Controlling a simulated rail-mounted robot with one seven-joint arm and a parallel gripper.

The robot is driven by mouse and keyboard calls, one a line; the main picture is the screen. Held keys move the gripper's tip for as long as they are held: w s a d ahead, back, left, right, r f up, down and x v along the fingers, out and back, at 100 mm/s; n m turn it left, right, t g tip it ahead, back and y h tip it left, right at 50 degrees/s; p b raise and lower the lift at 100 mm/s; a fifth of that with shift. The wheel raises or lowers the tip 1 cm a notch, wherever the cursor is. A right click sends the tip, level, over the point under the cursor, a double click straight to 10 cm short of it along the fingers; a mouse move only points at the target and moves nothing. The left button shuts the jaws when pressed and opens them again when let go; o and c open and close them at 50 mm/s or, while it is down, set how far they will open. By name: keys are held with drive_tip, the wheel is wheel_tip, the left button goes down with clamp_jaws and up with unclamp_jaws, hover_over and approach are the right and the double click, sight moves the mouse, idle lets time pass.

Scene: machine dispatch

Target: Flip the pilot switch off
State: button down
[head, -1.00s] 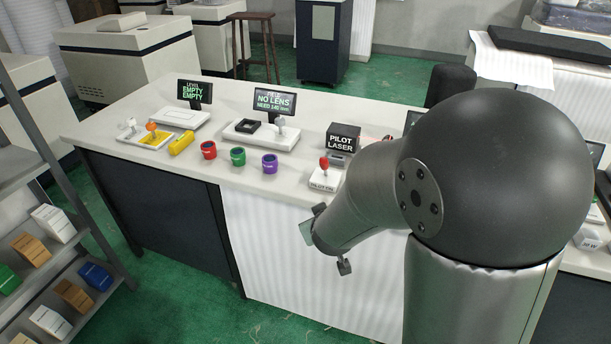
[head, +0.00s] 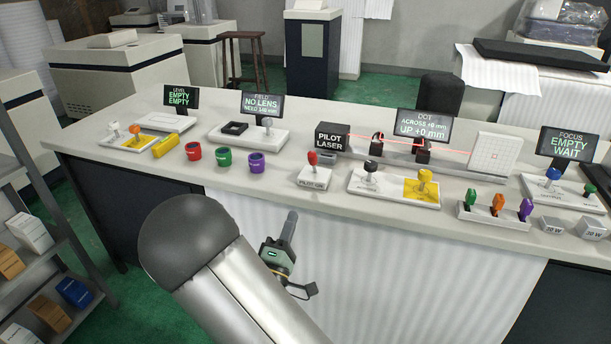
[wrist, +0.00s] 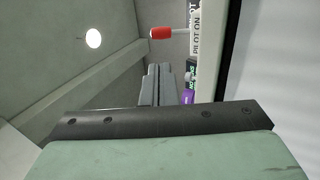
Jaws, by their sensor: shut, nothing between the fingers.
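The pilot switch (head: 314,177) is a small white block near the counter's front edge, marked PILOT ON, with a red-tipped lever (head: 313,158) standing up. In the wrist view the red lever tip (wrist: 161,32) and the side of the label (wrist: 196,35) show just beyond my fingers. My gripper (head: 291,217) is shut and empty, in front of the counter, below and left of the switch. Its fingers point up and are apart from the lever. The closed fingers also show in the wrist view (wrist: 158,70).
The black PILOT LASER box (head: 331,139) stands behind the switch, and a red beam runs right from it. Red, green and purple cups (head: 256,162) stand left of the switch. A plate with black and yellow-based knobs (head: 394,190) lies close on its right. Space before the counter is open.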

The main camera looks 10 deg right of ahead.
sight(311, 161)
drive_tip(key=x, duration=1.4)
drive_tip(key=shift+p, duration=0.35)
